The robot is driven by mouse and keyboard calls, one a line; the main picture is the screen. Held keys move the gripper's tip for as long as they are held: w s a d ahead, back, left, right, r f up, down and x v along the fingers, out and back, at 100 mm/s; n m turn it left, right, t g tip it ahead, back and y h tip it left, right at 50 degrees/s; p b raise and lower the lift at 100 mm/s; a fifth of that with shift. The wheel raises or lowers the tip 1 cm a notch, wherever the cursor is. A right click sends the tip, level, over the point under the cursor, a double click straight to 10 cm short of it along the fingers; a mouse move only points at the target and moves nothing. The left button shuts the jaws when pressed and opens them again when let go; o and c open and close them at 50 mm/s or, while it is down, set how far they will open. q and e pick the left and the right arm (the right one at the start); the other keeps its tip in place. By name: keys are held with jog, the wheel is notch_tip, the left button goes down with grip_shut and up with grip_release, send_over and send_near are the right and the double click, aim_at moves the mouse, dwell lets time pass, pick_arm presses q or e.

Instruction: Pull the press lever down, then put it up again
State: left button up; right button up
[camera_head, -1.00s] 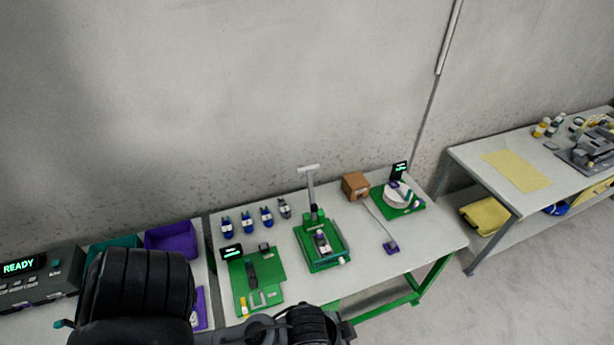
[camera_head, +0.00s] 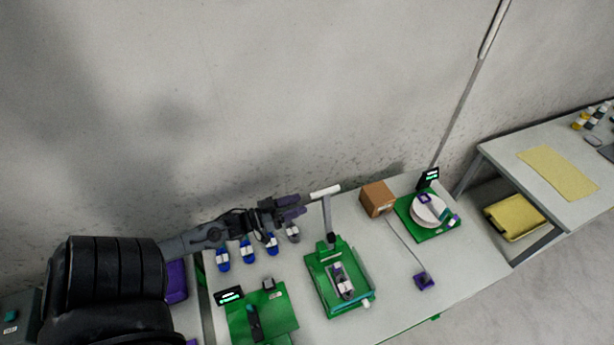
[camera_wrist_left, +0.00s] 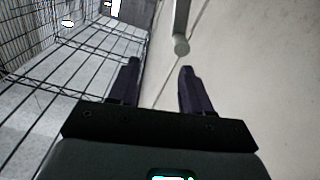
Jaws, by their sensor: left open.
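The press (camera_head: 338,278) has a green base and stands on the white table. Its lever is upright, with a white horizontal handle (camera_head: 325,192) at the top. My left gripper (camera_head: 298,206) is open and empty, just to the left of the handle, pointing towards it. In the left wrist view, the lever's round handle end (camera_wrist_left: 181,46) shows beyond the open fingertips (camera_wrist_left: 160,66), nearer the right finger. The handle is not between the fingers. My right gripper is not in view.
Several blue bottles (camera_head: 247,252) stand below my left arm. A green fixture (camera_head: 262,318) lies left of the press. A brown box (camera_head: 377,199) and a green station with a white disc (camera_head: 428,212) stand to the right.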

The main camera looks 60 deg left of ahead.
aim_at(322, 194)
pick_arm(q)
jog(key=shift+m+g, duration=0.3)
jog(key=shift+m, duration=0.1)
jog(key=w, duration=0.3)
jog(key=w+a+f, duration=0.1)
jog(key=w, duration=0.6)
jog(key=shift+w+a+f, duration=0.1)
jog(key=shift+a+f, duration=0.1)
jog(key=shift+f, duration=0.05)
jog(key=shift+f, duration=0.1)
grip_shut()
